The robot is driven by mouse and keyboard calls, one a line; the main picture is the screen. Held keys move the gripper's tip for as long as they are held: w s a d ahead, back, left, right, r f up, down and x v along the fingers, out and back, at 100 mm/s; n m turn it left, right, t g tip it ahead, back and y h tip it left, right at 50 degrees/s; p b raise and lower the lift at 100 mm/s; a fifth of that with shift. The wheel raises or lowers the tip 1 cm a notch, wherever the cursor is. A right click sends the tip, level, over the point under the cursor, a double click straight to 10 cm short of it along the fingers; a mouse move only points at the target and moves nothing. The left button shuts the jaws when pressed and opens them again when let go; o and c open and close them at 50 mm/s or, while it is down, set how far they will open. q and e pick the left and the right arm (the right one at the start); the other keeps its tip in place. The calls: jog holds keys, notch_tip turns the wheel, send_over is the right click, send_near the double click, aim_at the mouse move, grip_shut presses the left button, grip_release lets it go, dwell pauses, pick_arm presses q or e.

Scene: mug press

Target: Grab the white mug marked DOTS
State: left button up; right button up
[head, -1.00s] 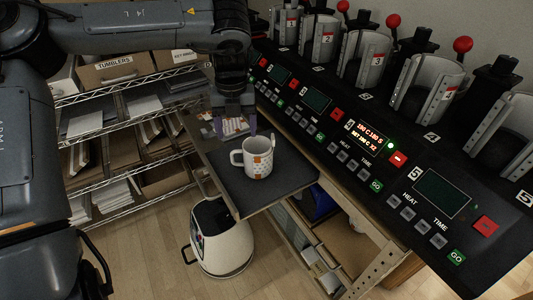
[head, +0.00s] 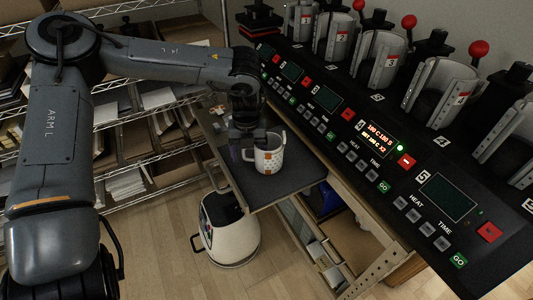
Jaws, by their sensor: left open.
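A white mug (head: 271,160) with an orange pattern stands upright on a dark tray (head: 286,182) in the middle of the head view. No DOTS lettering is readable. My left gripper (head: 248,145) is down over the tray at the mug's left side, where the handle is. Its fingers are open and overlap the handle in the picture; I cannot tell whether they touch it. The gripper hides most of the handle. My right gripper is not in view.
A black press panel (head: 350,133) with lit display and buttons runs along the right, with several metal mug presses (head: 437,92) behind it. A white rounded machine (head: 231,232) stands below the tray. Wire shelves (head: 130,160) with boxes are at left.

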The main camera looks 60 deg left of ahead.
pick_arm(q)
jog(key=c, duration=1.3)
jog(key=shift+r, duration=0.1)
jog(key=shift+c, duration=0.2)
